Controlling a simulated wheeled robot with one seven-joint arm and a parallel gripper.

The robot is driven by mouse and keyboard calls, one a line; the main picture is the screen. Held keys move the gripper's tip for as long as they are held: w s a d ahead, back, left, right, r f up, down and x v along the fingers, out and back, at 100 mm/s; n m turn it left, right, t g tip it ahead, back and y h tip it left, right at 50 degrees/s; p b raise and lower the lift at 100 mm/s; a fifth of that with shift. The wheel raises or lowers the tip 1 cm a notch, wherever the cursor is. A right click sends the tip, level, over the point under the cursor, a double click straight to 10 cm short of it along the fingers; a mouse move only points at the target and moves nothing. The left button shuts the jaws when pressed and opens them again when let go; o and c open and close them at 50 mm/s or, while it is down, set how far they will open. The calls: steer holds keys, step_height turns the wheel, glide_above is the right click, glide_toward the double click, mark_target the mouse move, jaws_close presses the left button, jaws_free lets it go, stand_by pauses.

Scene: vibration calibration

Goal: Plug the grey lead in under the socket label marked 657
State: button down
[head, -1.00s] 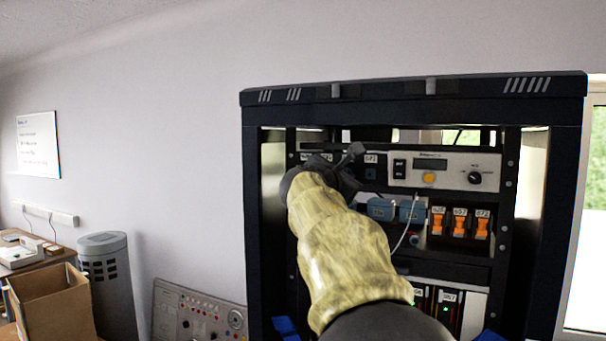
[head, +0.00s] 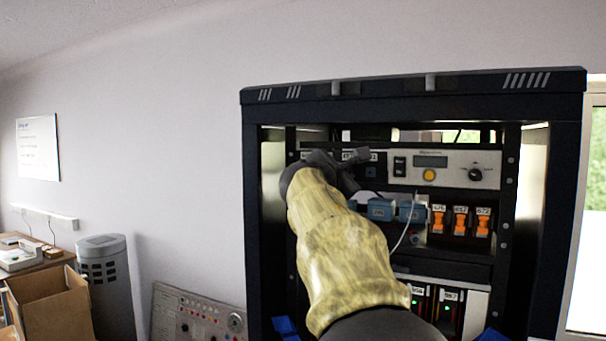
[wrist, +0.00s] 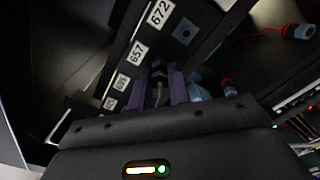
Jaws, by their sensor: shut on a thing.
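My gripper (wrist: 162,88) has its purple fingers shut on the grey lead's plug (wrist: 158,70), with the grey cable (wrist: 158,97) running back between them. The plug is at the panel, beside the label 657 (wrist: 138,53) in the wrist view. Whether it is seated or just short of the socket I cannot tell; that socket is hidden behind it. The label 672 (wrist: 160,13) has an open, empty socket (wrist: 185,32) beside it. In the head view my gripper (head: 352,168) is at the rack's upper left panel and its fingers mostly hide the plug.
Blue connectors (head: 381,209) and a white cable (head: 402,238) hang just below the socket panel. A white control unit (head: 446,170) is to its right, above orange switches (head: 460,220). The rack's side posts (head: 273,178) bound the space. Further labels (wrist: 121,82) are in the row.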

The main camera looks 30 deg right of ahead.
steer(key=shift+m+b, duration=1.15)
steer(key=shift+m, duration=0.65)
steer(key=shift+m+b, duration=1.15)
steer(key=shift+m, duration=0.85)
steer(key=shift+r, duration=0.1)
steer(key=c, duration=1.3)
jaws_free()
steer(key=shift+o, duration=0.2)
steer(key=shift+a, duration=0.1)
steer(key=shift+b+v, duration=1.45)
steer(key=shift+v, duration=0.95)
steer(key=shift+s, duration=0.15)
